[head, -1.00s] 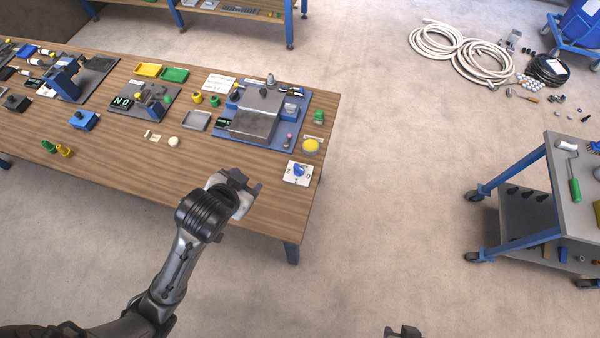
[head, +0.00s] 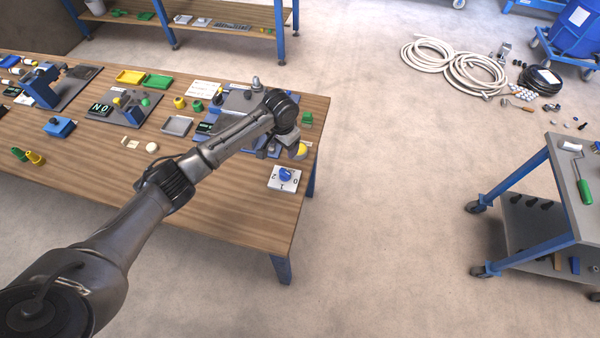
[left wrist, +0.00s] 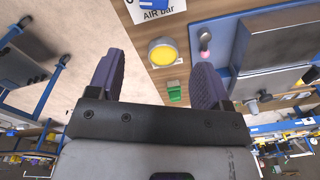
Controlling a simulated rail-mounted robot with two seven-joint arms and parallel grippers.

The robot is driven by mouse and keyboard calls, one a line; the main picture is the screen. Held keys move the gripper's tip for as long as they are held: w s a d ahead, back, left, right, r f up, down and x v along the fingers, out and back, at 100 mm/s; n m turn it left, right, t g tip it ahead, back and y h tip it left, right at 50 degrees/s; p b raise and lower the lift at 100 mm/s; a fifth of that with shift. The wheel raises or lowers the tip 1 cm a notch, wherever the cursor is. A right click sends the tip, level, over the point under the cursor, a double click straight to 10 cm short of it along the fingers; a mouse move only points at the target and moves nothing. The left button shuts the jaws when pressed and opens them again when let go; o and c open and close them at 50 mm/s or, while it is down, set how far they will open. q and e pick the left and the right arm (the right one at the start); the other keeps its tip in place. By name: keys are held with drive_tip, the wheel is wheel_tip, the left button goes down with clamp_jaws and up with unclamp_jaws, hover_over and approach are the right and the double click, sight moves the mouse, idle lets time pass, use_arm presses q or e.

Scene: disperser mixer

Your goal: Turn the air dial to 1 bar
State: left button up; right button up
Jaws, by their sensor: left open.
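The air dial (head: 286,175) is a blue knob on a white plate marked 2, 1 and 0, near the table's front right corner. I cannot tell exactly where its knob points. In the left wrist view only the plate's edge with "AIR bar" (left wrist: 158,12) shows, at the top. My left gripper (head: 288,142) is over the table's right end, beyond the dial in the picture, partly hidden by its own arm. In the left wrist view its two fingers (left wrist: 156,72) are apart and empty, with the dial plate ahead of them. My right gripper is out of view.
A yellow round button (left wrist: 163,52) and a green part (left wrist: 174,91) show between the fingers. The blue-based machine (head: 236,101) is partly behind my arm. The table (head: 235,205) is bare left of the dial. A cart (head: 560,190) stands at the right.

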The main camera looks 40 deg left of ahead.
sight(285, 171)
use_arm(q)
drive_tip(key=shift+n, duration=0.6)
drive_tip(key=f, duration=0.8)
drive_tip(key=f+b, duration=0.1)
drive_tip(key=f, duration=0.3)
drive_tip(key=shift+s+d+f, duration=0.25)
drive_tip(key=shift+s+f, duration=0.05)
drive_tip(key=shift+s, duration=0.05)
drive_tip(key=shift+f, duration=0.6)
drive_tip(key=shift+c, duration=0.3)
drive_tip(key=c, duration=0.9)
drive_tip(key=shift+o, duration=0.2)
